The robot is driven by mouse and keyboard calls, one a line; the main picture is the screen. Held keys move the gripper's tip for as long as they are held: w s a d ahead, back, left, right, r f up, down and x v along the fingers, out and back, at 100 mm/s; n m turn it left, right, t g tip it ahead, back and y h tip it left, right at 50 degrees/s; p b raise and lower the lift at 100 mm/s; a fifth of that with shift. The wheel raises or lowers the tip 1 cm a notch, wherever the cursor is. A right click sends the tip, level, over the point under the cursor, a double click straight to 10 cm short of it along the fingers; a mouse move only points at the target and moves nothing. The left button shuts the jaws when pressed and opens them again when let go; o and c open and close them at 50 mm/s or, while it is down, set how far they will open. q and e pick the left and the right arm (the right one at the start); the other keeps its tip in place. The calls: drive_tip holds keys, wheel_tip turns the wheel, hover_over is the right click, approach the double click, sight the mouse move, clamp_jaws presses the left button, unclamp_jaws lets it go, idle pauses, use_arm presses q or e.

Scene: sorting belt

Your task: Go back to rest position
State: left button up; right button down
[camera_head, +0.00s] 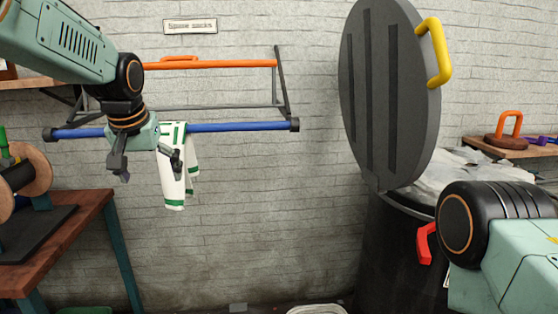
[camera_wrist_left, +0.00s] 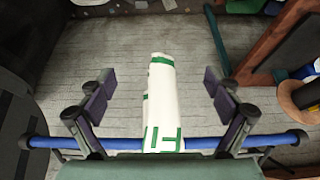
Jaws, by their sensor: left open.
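In the left wrist view, the sock (camera_wrist_left: 160,90) lies between the two spread fingers of the left gripper (camera_wrist_left: 159,92), with gaps on both sides. The blue rail (camera_wrist_left: 285,140) crosses below the fingers there. My right arm shows at the lower right of the head view, but its gripper is out of view.
A dark bin (camera_head: 385,255) with a raised grey lid (camera_head: 375,100) stands right of the rack. An orange rail (camera_head: 225,64) runs above the blue one. A wooden table (camera_head: 85,225) with a spool (camera_head: 30,170) is at the left. The wall between rack and bin is clear.

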use_arm(q)
drive_tip(key=a+p+v, duration=0.1)
drive_tip(key=v, duration=1.2)
drive_tip(key=w+f+t+b, duration=0.2)
drive_tip(key=w+f+b, duration=0.1)
drive_tip(key=f+b, duration=0.5)
drive_tip(key=w+f+t+b, duration=0.1)
drive_tip(key=w+f+b, duration=0.3)
drive_tip(key=f+b, duration=0.4)
drive_tip(key=b, duration=0.2)
drive_tip(key=shift+f+t+b, duration=0.25)
drive_tip(key=shift+t+b, duration=0.15)
idle(0.8)
drive_tip(key=shift+w, duration=0.15)
